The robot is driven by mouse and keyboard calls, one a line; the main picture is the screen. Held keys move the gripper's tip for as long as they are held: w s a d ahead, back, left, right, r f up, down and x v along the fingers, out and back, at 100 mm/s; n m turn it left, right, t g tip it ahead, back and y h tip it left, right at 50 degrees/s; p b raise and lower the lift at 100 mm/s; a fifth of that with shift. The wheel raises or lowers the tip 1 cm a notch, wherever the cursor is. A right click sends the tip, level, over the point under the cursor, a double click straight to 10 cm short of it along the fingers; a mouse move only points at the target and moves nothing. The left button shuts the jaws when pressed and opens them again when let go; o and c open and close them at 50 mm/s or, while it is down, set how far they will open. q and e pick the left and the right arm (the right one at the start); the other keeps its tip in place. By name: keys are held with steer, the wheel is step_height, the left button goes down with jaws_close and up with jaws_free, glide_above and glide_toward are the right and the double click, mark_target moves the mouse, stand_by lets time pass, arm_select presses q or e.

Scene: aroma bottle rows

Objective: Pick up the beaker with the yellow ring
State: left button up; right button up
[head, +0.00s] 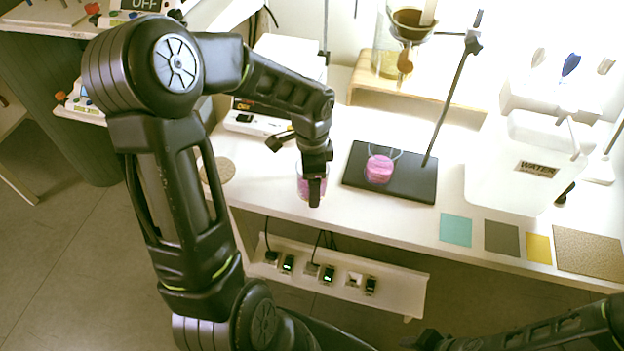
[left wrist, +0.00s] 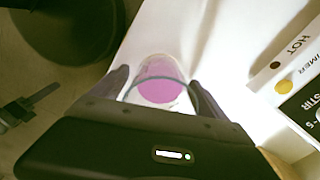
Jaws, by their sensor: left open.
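A clear beaker with pink-purple liquid (head: 303,184) stands on the white table near its front edge, partly hidden behind my left gripper (head: 314,190). In the left wrist view the beaker (left wrist: 160,92) sits between the two open fingers of my left gripper (left wrist: 160,84), with a slight gap visible at each side. A dark bluish ring line crosses the beaker there; I see no clear yellow ring. My right gripper (head: 428,340) is at the bottom edge of the head view, dark and partly cut off, far from the beaker; its jaws are unclear.
A round vessel with pink liquid (head: 380,168) is on a black stand base (head: 413,182) with a slanted rod, right of the beaker. A hot plate stirrer (head: 250,122) is behind left. A water container (head: 515,178) and coloured squares (head: 456,229) lie farther right.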

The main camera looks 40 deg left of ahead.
arm_select(q)
steer(key=shift+c, duration=0.2)
stand_by(0.4)
steer(key=c, duration=1.7)
